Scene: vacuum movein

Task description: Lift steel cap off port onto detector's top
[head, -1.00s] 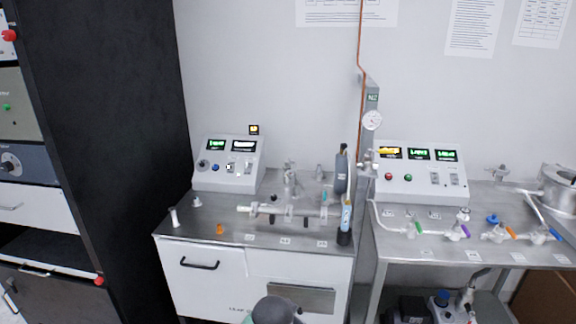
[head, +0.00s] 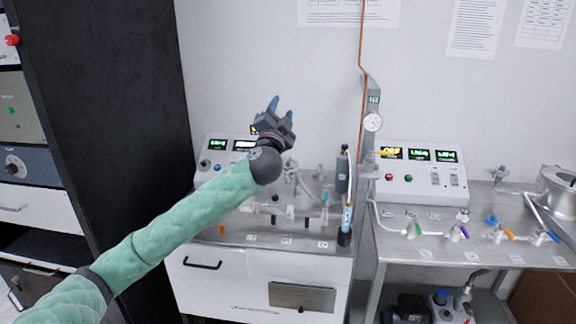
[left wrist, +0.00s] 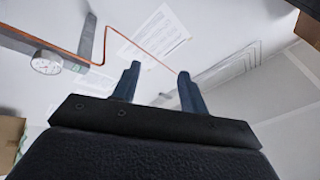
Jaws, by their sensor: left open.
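My left gripper (head: 281,109) is raised in front of the wall, over the left bench, with its fingers pointing up. It is open and empty; in the left wrist view its two dark blue fingers (left wrist: 159,70) stand apart with only wall behind them. A white box with lit displays (head: 206,176), possibly the detector, stands at the back of the left bench, partly hidden by my arm. Small steel fittings (head: 319,174) stand on that bench to the right of my forearm. I cannot tell which is the steel cap or its port. My right gripper is not in view.
The left bench (head: 262,260) carries glass piping and valves. A dark cylinder (head: 342,172) and a post with a gauge (head: 373,122) rise at its right. A second display box (head: 422,180) stands on the right bench. A black cabinet (head: 110,120) fills the left.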

